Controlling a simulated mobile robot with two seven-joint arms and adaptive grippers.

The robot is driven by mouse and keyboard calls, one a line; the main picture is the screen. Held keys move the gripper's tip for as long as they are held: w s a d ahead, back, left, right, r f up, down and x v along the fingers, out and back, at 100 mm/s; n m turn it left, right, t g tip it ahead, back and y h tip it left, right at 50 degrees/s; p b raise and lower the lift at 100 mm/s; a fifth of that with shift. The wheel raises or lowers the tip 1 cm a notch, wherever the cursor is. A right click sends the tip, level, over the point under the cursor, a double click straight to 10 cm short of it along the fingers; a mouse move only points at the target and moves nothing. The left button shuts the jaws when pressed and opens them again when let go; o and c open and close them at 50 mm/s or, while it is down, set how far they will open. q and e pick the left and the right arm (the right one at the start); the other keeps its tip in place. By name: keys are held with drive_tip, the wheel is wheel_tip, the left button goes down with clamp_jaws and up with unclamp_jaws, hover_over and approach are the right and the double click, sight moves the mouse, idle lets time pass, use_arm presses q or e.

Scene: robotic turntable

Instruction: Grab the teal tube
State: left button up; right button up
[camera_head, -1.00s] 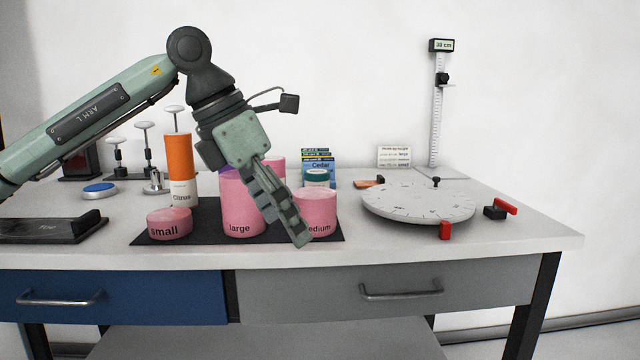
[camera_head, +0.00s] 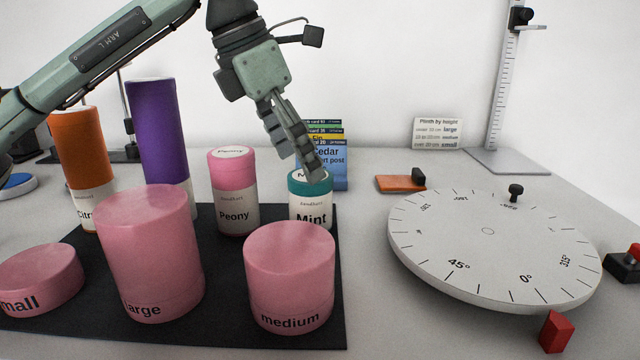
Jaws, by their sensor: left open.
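The teal tube (camera_head: 311,207) is a short cylinder with a teal top and a white label reading "Mint". It stands upright at the back right of the black mat (camera_head: 225,275), behind the pink "medium" plinth. My left gripper (camera_head: 297,178) is open and points down at the tube's top from the upper left. Its fingers overlap the tube's lid in the picture; I cannot tell whether they touch it. My right gripper is not in view.
Pink plinths "large" (camera_head: 150,255), "medium" (camera_head: 290,280) and "small" (camera_head: 38,280) stand in front. The pink Peony tube (camera_head: 233,195), purple tube (camera_head: 160,140) and orange tube (camera_head: 80,165) stand left. Blue Cedar box (camera_head: 328,165) is behind. The turntable (camera_head: 490,240) is right.

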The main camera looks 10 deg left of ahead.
sight(319, 196)
use_arm(q)
drive_tip(key=shift+w+d+f, duration=0.15)
drive_tip(key=shift+w+f, duration=0.05)
drive_tip(key=shift+f, duration=0.1)
drive_tip(key=shift+d+f, duration=0.15)
drive_tip(key=shift+f, duration=0.2)
drive_tip(key=x, duration=0.4)
drive_tip(key=p+x, duration=0.1)
drive_tip(key=x, duration=0.1)
drive_tip(key=shift+d, duration=0.35)
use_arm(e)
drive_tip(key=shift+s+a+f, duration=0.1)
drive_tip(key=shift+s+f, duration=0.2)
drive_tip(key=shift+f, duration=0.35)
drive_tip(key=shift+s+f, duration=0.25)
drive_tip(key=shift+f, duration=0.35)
use_arm(q)
drive_tip(key=c, duration=1.4)
